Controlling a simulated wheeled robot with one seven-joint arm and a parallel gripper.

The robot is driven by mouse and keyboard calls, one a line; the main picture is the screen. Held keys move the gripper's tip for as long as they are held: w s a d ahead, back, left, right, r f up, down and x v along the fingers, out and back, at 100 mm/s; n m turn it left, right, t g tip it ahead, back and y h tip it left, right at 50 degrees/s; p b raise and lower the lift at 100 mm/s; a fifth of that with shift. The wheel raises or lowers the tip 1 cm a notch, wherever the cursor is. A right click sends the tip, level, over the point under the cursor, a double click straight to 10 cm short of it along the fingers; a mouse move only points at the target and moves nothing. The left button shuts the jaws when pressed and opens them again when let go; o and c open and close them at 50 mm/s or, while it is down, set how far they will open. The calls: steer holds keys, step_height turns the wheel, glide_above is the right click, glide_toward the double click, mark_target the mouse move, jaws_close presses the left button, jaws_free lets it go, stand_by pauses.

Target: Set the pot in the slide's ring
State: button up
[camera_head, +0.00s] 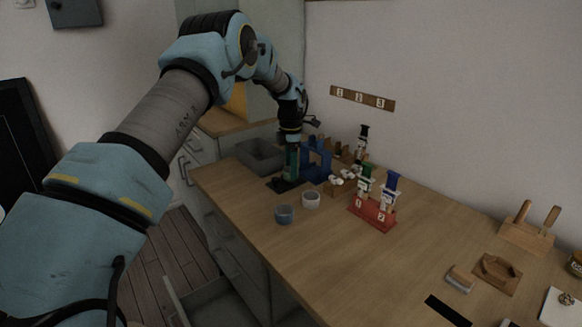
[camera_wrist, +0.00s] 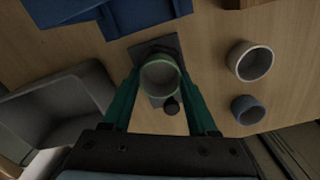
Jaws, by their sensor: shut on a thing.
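My gripper (camera_wrist: 160,75) has its green fingers on either side of a round pot (camera_wrist: 160,92) with a pale green rim and is shut on it. The pot is over the dark slide (camera_wrist: 148,49), a flat plate with a small black knob (camera_wrist: 171,106) beside the pot. The pot hides the slide's ring, and I cannot tell if it is seated or held just above. In the head view my gripper (camera_head: 291,163) points down over the dark slide (camera_head: 279,184) near the table's left edge; the pot is hard to make out there.
A grey bin (camera_head: 258,154) and a blue frame (camera_head: 317,158) stand close by. A white pot (camera_head: 311,201) and a blue-grey pot (camera_head: 284,215) stand in front. The table's front middle is clear.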

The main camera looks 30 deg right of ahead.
steer(key=shift+f, duration=0.25)
stand_by(0.6)
steer(key=o, duration=1.4)
steer(key=shift+r+p, duration=1.55)
steer(key=shift+r, duration=1)
